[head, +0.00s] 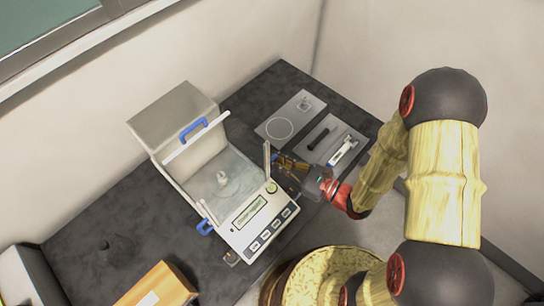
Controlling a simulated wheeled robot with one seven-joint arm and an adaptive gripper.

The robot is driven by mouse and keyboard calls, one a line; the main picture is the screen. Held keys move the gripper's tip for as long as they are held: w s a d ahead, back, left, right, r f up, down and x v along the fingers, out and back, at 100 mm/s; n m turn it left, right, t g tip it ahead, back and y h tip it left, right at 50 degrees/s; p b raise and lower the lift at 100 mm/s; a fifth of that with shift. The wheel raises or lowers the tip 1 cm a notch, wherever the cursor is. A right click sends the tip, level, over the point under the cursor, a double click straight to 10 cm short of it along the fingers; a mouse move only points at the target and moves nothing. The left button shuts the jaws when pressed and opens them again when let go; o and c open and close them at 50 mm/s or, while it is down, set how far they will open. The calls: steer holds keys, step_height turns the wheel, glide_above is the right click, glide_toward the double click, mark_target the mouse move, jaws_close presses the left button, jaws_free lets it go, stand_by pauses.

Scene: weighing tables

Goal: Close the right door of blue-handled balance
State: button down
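The blue-handled balance (240,222) stands on the dark table, a white box with a glass chamber and a display and buttons at its front. One blue handle (193,130) sits on the white bar at its top and another blue handle (205,227) is at its left front. A thin pale upright bar (267,158) stands at the right side, apparently the edge of the right door; how far that door is open is unclear. My gripper (280,164) is beside this right side, close to the bar. Its fingers are small and dark, and contact cannot be seen. No right handle is visible.
A grey tray (318,150) behind my gripper holds a dark rod (318,139) and a white-and-blue tool (343,151). A grey plate (280,120) lies farther back. The table left of the balance is mostly clear.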

steer(key=shift+s+f, duration=0.1)
steer(key=c, duration=2.4)
jaws_free()
steer(key=shift+d, duration=0.1)
steer(key=shift+o, duration=0.8)
steer(key=shift+d, duration=0.1)
steer(key=shift+d, duration=0.1)
steer(key=v, duration=1.2)
